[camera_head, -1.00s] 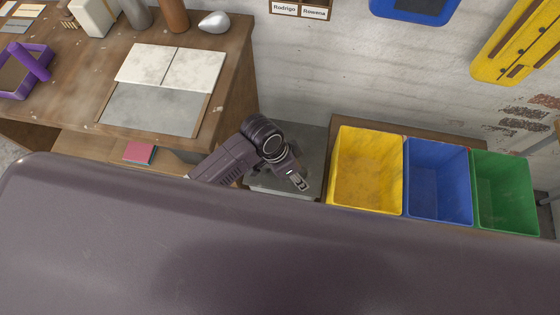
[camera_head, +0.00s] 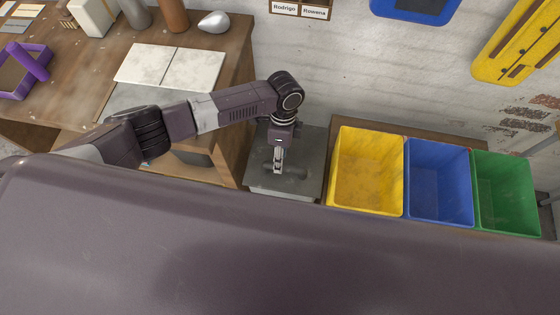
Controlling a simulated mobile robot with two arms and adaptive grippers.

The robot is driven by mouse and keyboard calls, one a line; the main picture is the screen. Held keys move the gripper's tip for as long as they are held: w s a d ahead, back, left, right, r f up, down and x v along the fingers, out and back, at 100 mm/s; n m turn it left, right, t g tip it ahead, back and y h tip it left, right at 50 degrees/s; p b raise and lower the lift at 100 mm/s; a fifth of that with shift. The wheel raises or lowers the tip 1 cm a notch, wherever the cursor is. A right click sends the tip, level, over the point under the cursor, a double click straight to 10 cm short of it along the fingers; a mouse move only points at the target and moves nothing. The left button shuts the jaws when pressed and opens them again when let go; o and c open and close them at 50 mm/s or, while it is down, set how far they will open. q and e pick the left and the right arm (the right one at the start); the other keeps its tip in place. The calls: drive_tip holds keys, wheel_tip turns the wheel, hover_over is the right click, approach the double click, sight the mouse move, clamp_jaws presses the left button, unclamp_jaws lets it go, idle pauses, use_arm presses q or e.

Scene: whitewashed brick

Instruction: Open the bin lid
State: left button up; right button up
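A grey bin with a flat lid (camera_head: 303,185) stands on the floor between the wooden table and the yellow bin; its lid looks closed. A dark handle-like shape (camera_head: 292,171) shows on the lid. My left gripper (camera_head: 278,168) points down over the lid, right at this shape. I cannot tell whether it touches it, or whether the fingers are open or shut. The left arm comes in from the left over the table's front edge. My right gripper is not in view.
A yellow bin (camera_head: 367,174), a blue bin (camera_head: 438,182) and a green bin (camera_head: 503,194) stand in a row on the right, open at the top. The wooden table (camera_head: 225,60) with pale tiles (camera_head: 170,66) is close on the left. A brick wall (camera_head: 330,70) is behind.

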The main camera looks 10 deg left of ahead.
use_arm(q)
drive_tip(key=shift+s+f, duration=0.15)
drive_tip(key=shift+f, duration=0.55)
drive_tip(key=shift+s+f, duration=0.1)
drive_tip(key=shift+f, duration=0.55)
clamp_jaws()
